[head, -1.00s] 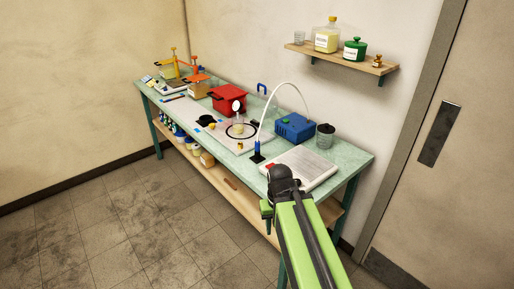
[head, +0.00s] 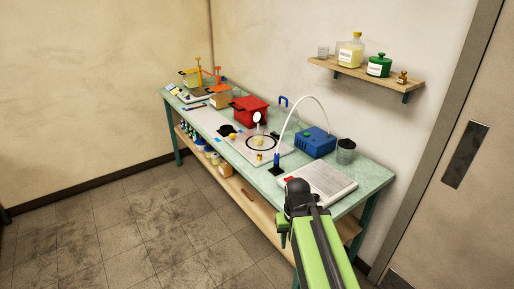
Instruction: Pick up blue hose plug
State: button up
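A small upright blue piece (head: 277,158), which looks like the blue hose plug, stands on a black square base near the front edge of the green workbench (head: 372,184). It is too small to make out in detail. My gripper (head: 283,232) hangs low at the bench's front edge, in front of and below the blue piece and apart from it. The green arm and dark wrist hide part of the gripper, so its fingers are not clear. I see nothing held in it.
A white panel (head: 320,183) lies right of the blue piece, near my wrist. Behind are a blue box (head: 318,142) with a white hose, a grey cup (head: 345,152) and a red box (head: 250,110). A lower wooden shelf (head: 245,196) juts below. Floor in front is clear.

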aim_at(276, 156)
jog(key=k, duration=0.6)
jog(key=u, duration=0.4)
jog(key=i, duration=0.9)
jog(key=u, duration=0.5)
jog(key=i, duration=1.35)
jog(key=u, duration=0.15)
